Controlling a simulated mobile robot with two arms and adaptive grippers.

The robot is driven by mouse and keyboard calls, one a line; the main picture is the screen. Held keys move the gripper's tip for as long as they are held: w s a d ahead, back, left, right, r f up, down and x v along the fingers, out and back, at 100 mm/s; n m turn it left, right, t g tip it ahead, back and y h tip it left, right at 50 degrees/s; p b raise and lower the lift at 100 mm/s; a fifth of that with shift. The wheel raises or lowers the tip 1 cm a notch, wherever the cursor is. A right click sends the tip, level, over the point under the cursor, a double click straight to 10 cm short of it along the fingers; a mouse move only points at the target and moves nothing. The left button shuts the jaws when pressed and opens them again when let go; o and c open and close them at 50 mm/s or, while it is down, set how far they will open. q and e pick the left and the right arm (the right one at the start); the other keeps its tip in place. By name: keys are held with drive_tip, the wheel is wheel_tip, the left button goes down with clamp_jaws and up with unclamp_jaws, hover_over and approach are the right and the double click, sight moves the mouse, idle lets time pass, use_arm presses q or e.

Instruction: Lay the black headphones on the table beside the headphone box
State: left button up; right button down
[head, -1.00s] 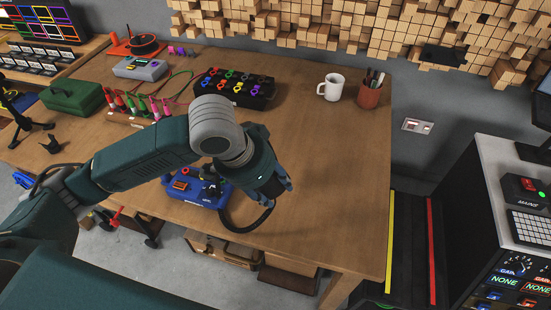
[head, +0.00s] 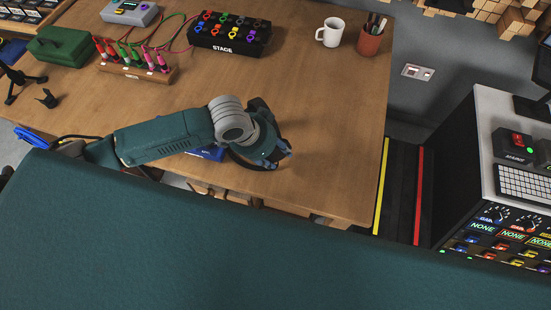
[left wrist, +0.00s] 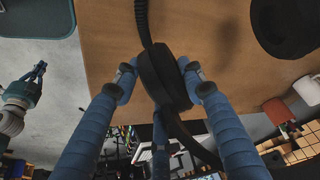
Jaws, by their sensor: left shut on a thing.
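The black headphones show best in the left wrist view, where a padded ear cup (left wrist: 165,78) sits between the blue fingers of my left gripper (left wrist: 163,80). The gripper is shut on it. Dark band parts run up and down from the cup. In the head view my left gripper (head: 284,152) is above the table's front edge, and a black loop of the headphones (head: 240,160) hangs beside it. The wooden table (head: 325,125) has bare top around them. My right gripper (left wrist: 36,75) shows small at the left wrist view's left; its jaw opening is unclear. I cannot make out a headphone box.
A blue device (head: 208,153) is mostly hidden behind my left arm. The stage box (head: 230,36), plug rack (head: 137,64), white mug (head: 330,33) and pen cup (head: 371,38) stand farther back. The right part of the table is clear. A control console (head: 500,190) stands right.

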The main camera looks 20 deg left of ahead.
sight(276, 162)
use_arm(q)
drive_tip(key=shift+f, duration=2.45)
drive_tip(key=o, duration=1.1)
drive_tip(key=shift+f, duration=0.1)
drive_tip(key=shift+c, duration=0.2)
drive_tip(key=v, duration=1.2)
